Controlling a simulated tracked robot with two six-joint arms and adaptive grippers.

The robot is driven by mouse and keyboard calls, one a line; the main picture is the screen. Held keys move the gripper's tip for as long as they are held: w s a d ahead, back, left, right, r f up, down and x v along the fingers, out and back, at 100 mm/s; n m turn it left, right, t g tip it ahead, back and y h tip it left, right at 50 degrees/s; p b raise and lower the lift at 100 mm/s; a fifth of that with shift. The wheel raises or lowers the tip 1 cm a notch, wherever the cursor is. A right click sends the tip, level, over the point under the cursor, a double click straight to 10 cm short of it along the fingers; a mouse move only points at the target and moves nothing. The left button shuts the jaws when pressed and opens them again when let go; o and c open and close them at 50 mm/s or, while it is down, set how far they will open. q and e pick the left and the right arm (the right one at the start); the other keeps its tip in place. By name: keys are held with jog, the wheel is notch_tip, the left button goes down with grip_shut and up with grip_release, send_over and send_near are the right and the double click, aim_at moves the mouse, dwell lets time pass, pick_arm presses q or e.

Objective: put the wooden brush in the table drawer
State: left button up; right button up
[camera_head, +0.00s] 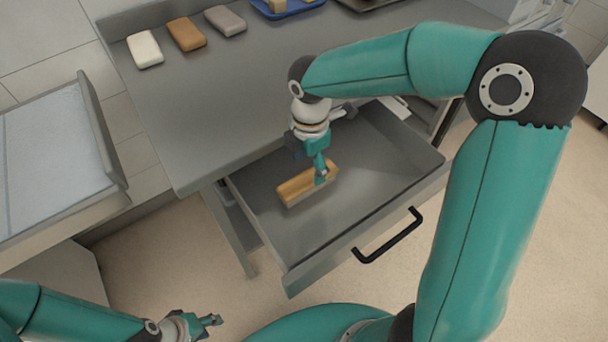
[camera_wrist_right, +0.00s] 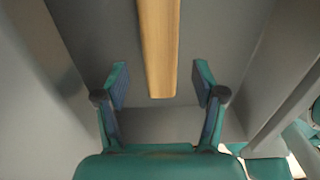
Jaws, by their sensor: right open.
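The wooden brush (camera_head: 308,184) lies inside the open table drawer (camera_head: 375,195), toward its left side. My right gripper (camera_head: 322,178) is down in the drawer at the right end of the brush. In the right wrist view the gripper (camera_wrist_right: 160,88) is open, its fingers apart on either side of the brush's end, with gaps between them and the brush (camera_wrist_right: 159,45).
The grey table (camera_head: 190,110) bears a white, a brown and a grey block (camera_head: 225,20) along its back edge, and a blue tray (camera_head: 290,10). The drawer's black handle (camera_head: 388,238) is at its front. A grey-edged surface (camera_head: 55,150) stands at the left.

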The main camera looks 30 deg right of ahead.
aim_at(308, 177)
notch_tip(308, 177, up, 6)
jog(key=shift+p, duration=0.3)
dwell(0.4)
